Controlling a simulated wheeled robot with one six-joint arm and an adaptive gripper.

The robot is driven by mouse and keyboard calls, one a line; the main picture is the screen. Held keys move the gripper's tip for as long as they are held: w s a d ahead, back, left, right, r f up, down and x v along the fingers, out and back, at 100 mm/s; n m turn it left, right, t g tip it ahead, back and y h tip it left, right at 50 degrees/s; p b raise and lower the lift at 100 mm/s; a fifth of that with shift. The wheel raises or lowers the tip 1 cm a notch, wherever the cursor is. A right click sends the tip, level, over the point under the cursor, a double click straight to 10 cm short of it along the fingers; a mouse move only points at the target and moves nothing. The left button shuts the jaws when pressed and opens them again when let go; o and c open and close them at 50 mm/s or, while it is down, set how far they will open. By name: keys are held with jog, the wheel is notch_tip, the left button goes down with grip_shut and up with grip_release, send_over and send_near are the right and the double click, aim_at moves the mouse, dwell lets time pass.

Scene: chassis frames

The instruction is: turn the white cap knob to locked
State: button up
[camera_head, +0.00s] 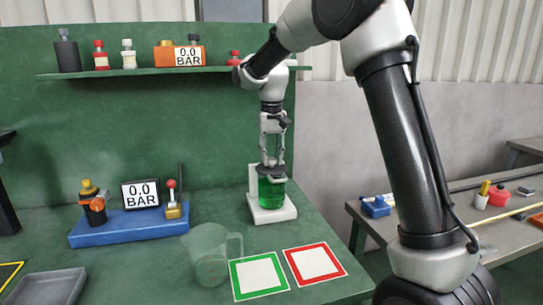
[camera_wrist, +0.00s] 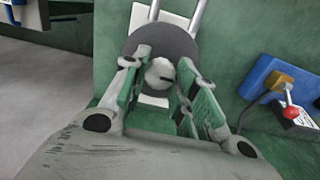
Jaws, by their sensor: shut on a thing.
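The white cap knob (camera_wrist: 160,73) shows in the wrist view as a round white cap with a small dark mark at its right side, centred on a dark grey disc (camera_wrist: 179,43). My gripper (camera_head: 272,171) points straight down over a green container (camera_head: 271,194) on a white stand (camera_head: 286,213) in the head view. In the wrist view its fingers stand on either side of the cap, and it is shut on the cap. In the head view the fingers largely hide the cap.
A blue base (camera_head: 128,229) with a 0.0 BAR display (camera_head: 141,194) and a red-knobbed lever (camera_head: 172,185) stands to the left. A clear jug (camera_head: 208,262), a green-framed square (camera_head: 259,277) and a red-framed square (camera_head: 314,263) are in front. A shelf (camera_head: 130,72) runs above.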

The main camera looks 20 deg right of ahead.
aim_at(271, 159)
dwell(0.3)
jog(key=o, duration=1.1)
jog(key=shift+c, duration=0.2)
jog(key=shift+r, duration=0.1)
notch_tip(271, 159, up, 12)
